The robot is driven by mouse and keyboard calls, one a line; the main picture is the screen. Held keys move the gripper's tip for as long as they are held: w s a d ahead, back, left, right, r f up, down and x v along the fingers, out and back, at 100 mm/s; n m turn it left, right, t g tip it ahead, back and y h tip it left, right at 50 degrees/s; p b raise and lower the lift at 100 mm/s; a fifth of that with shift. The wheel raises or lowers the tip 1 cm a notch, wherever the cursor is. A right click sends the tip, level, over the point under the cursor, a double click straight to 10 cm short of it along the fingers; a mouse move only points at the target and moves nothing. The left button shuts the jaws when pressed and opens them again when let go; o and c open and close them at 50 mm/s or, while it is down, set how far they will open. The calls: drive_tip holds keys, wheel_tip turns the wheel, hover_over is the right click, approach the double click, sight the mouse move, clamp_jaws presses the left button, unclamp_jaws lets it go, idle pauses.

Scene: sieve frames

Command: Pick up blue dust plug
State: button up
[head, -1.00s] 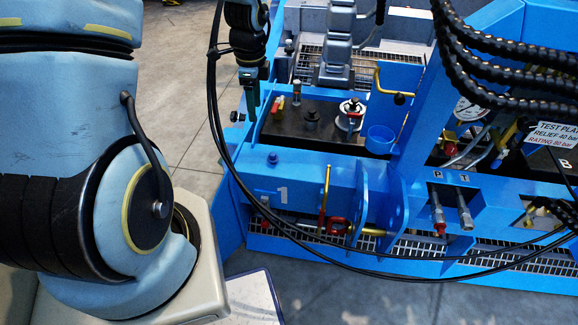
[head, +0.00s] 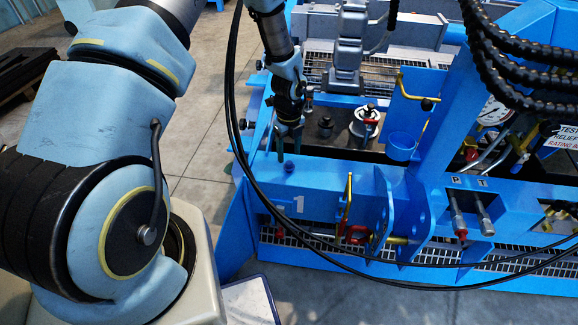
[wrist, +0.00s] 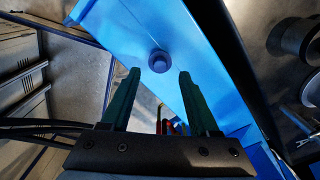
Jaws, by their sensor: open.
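The blue dust plug (head: 289,167) is a small round knob standing up on the blue front beam, near its left end. In the wrist view the plug (wrist: 158,61) shows from above, just past the fingertips and centred between them. My gripper (head: 289,151) points down close above the plug in the head view. Its two dark green fingers are apart and empty; they also show in the wrist view (wrist: 159,75). The fingers do not visibly touch the plug.
A yellow-handled lever (head: 347,202) is to the right. Black hoses (head: 233,120) hang just left of my gripper.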

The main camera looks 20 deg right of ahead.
sight(289, 162)
drive_tip(key=shift+f, duration=1.8)
clamp_jaws()
